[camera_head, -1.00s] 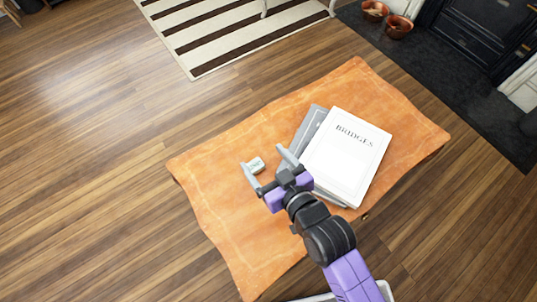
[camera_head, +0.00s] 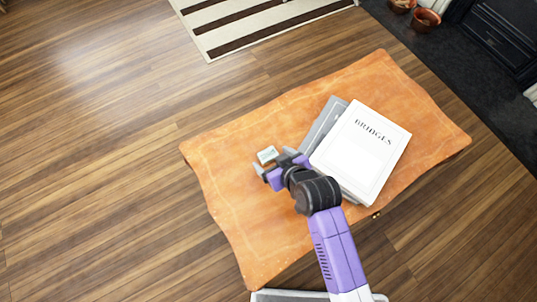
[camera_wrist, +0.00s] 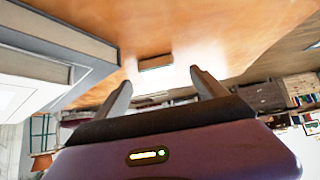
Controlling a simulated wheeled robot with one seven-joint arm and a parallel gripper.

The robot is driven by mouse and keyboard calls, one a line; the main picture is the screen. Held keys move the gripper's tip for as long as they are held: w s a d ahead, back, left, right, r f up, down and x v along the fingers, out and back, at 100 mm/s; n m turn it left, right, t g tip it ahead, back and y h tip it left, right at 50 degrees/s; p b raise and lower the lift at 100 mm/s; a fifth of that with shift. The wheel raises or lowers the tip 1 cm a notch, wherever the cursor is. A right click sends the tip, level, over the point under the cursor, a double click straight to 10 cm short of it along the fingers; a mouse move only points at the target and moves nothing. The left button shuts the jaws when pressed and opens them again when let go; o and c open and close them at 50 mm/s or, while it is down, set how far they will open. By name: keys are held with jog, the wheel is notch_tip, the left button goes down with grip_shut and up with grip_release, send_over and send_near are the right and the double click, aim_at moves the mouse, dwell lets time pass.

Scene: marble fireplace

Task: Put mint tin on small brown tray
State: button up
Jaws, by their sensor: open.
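The mint tin (camera_head: 267,154) is a small pale box on the orange cloth of the low table, left of the books. In the wrist view the tin (camera_wrist: 156,62) shows its darker side, centred just beyond the fingertips. My gripper (camera_head: 273,160) is open and empty, close to the tin on its near side. Its two fingers (camera_wrist: 160,80) point toward the tin, with a gap between them wider than the tin. I cannot make out a small brown tray in either view.
A white book titled BRIDGES (camera_head: 361,150) lies on a grey book (camera_head: 325,122), right of my gripper. The orange cloth (camera_head: 225,185) is clear on the left. Reddish-brown bowls (camera_head: 426,20) stand on the dark hearth at top right. A striped rug (camera_head: 250,22) lies behind.

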aim_at(267, 153)
jog(key=b+x, duration=0.1)
jog(key=x, duration=0.3)
jog(key=shift+w+r, duration=0.15)
jog(key=shift+w, duration=0.1)
jog(key=shift+c, duration=0.4)
jog(key=c, duration=1.5)
